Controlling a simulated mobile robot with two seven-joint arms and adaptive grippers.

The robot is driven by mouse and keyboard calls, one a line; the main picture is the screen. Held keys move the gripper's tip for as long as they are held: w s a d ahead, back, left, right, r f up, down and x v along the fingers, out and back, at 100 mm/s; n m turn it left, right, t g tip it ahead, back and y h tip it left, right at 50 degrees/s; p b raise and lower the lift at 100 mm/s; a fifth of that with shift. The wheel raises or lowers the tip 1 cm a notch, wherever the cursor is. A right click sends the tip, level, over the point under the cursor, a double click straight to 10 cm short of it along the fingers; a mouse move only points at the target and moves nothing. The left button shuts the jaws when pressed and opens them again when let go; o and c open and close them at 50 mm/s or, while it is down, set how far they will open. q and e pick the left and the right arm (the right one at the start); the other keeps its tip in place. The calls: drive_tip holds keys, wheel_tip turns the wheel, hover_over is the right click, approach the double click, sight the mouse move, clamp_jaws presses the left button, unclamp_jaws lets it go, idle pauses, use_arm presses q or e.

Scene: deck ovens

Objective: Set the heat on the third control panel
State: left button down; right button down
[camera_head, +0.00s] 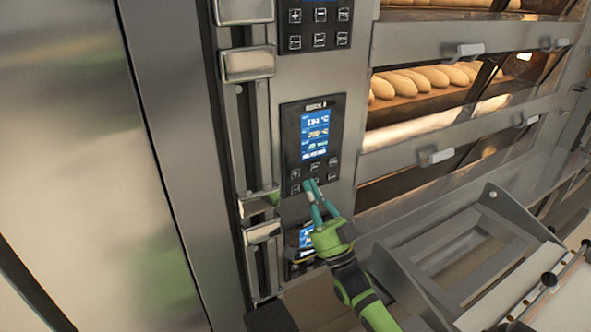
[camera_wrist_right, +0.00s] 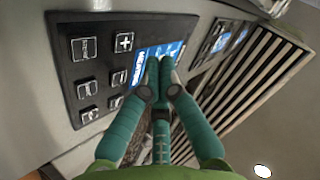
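A black control panel (camera_head: 338,115) with a lit blue screen (camera_head: 315,134) and two rows of buttons is on the steel oven front. Another panel (camera_head: 345,14) is above it, and one below (camera_head: 290,252) is partly hidden by my right arm. The frames do not settle which is the third. My right gripper (camera_head: 310,184) has its teal fingers together and empty, tips at the middle panel's lower buttons. In the right wrist view, the fingertips (camera_wrist_right: 160,66) overlap a blue screen (camera_wrist_right: 143,63), beside a plus button (camera_wrist_right: 124,42). Contact cannot be told. My left gripper is not in view.
Oven decks with bread loaves (camera_head: 425,78) are right of the panels, with door handles (camera_head: 437,156) sticking out. A metal frame (camera_head: 490,205) stands at lower right, close to my right arm. Chrome fittings (camera_head: 247,64) run down the left of the panels.

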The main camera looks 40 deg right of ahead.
drive_tip(key=shift+s+a+p, duration=0.15)
drive_tip(key=shift+s+p, duration=0.2)
drive_tip(key=shift+s, duration=0.8)
